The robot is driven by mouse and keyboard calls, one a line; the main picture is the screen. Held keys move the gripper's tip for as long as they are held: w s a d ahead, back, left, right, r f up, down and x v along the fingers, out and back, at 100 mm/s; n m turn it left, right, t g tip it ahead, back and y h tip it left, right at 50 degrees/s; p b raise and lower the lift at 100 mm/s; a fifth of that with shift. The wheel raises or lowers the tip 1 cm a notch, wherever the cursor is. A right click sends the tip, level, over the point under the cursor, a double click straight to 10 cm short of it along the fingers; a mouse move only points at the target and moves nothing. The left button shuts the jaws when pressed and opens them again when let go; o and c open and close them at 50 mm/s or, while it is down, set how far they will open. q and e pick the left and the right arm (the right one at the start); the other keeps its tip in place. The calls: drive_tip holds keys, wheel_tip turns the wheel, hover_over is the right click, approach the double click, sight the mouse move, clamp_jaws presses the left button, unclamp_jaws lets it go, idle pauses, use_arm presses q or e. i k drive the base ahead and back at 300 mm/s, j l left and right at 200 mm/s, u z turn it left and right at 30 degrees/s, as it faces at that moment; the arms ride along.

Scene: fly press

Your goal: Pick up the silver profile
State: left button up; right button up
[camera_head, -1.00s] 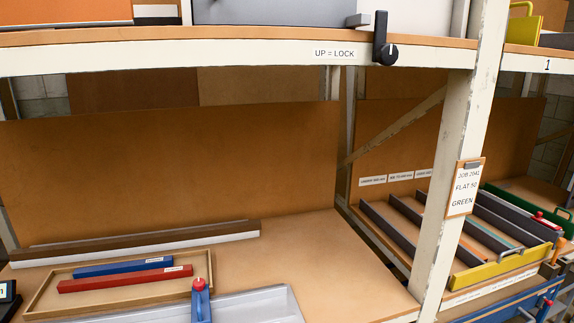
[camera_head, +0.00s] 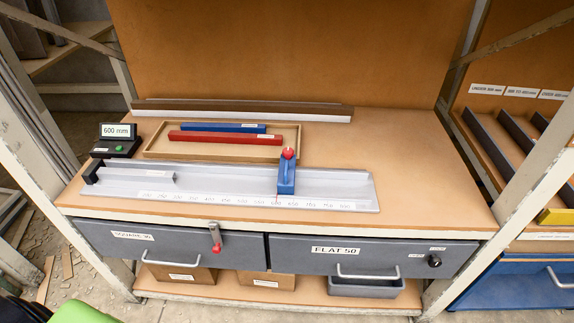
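A short silver-grey profile (camera_head: 138,174) lies in the left part of a long pale metal measuring channel (camera_head: 225,186) on the bench. Its left end is at a dark end block (camera_head: 93,171); I cannot tell whether they touch. A blue stop (camera_head: 287,176) with a red knob stands across the channel, to the right and apart from the profile. A long pale strip (camera_head: 245,114) also lies at the back of the bench, below a brown bar. Neither of my grippers is in view.
A wooden tray (camera_head: 160,153) behind the channel holds a blue bar (camera_head: 225,128) and a red bar (camera_head: 225,138). A display (camera_head: 117,131) reading 600 mm stands at left. Drawers (camera_head: 365,256) are below the front edge. The bench's right side (camera_head: 400,160) is clear.

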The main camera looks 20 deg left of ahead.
sight(103, 173)
drive_tip(key=u, duration=1.75)
drive_tip(key=i+j+z, duration=0.15)
drive_tip(key=z, duration=0.2)
drive_tip(key=i+j+z, duration=0.15)
drive_tip(key=j+z, duration=0.2)
drive_tip(key=i+j+z, duration=0.1)
drive_tip(key=z, duration=0.25)
drive_tip(key=j, duration=0.1)
